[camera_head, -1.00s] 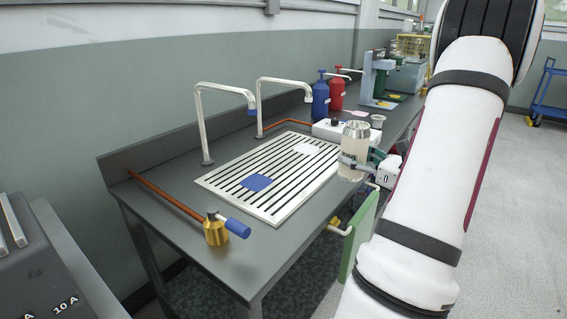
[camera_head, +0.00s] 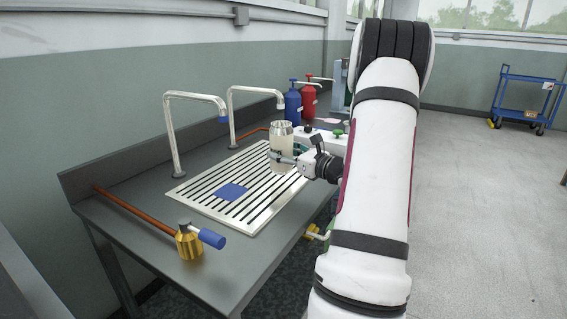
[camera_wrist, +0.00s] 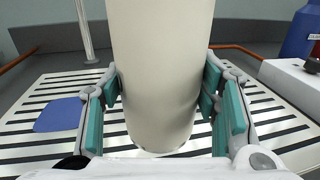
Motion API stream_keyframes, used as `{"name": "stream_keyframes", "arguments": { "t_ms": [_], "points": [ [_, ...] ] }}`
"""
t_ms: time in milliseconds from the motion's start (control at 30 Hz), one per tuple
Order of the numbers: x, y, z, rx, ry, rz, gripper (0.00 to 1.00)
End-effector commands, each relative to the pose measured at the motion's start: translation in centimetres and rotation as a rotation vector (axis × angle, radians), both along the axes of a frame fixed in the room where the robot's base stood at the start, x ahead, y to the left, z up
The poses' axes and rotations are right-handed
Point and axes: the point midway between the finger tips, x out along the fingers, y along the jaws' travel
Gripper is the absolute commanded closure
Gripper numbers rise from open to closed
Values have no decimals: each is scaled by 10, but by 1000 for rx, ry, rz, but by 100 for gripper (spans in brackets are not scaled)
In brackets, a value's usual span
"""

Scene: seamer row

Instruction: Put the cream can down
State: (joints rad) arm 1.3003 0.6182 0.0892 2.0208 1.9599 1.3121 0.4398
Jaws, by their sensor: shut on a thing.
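The cream can (camera_head: 282,155) is a cream cylinder with a silvery top, upright in my gripper (camera_head: 287,159). In the wrist view the can (camera_wrist: 162,75) fills the middle, with the teal finger pads of my gripper (camera_wrist: 160,98) pressed on both sides. In the head view it shows over the right part of the slotted metal grate (camera_head: 205,194); whether its base touches the grate I cannot tell. A blue square (camera_head: 231,192) lies on the grate to the left of the can, and also shows in the wrist view (camera_wrist: 58,114).
Two bent metal spouts (camera_head: 172,130) stand behind the grate. A blue pump bottle (camera_head: 292,103) and a red one (camera_head: 309,102) stand farther back. A brass valve with a blue handle (camera_head: 189,242) is at the bench's near end.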

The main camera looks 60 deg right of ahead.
Motion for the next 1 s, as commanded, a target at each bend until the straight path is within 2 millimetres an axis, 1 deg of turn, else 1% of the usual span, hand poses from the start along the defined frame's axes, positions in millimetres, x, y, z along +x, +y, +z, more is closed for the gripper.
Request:
{"name": "stream_keyframes", "arguments": {
  "t_ms": [33, 133, 400, 533, 567, 600, 633, 667, 1000],
  "points": [
    [-1, -1, -15, 6, 3, -4, 93],
    [-1, -1, -27, 5, 2, -3, 93],
    [-2, -1, -27, 2, 2, -3, 93],
    [-2, -1, -31, 2, 2, -2, 93],
    [-2, -1, -31, 2, 2, -2, 42],
    [-2, -1, -31, 2, 2, -2, 33],
    [-2, -1, -31, 2, 2, -2, 26],
    [-2, -1, -31, 2, 2, -2, 24],
    [-2, -1, -29, 2, 2, -2, 24]
  ]
}}
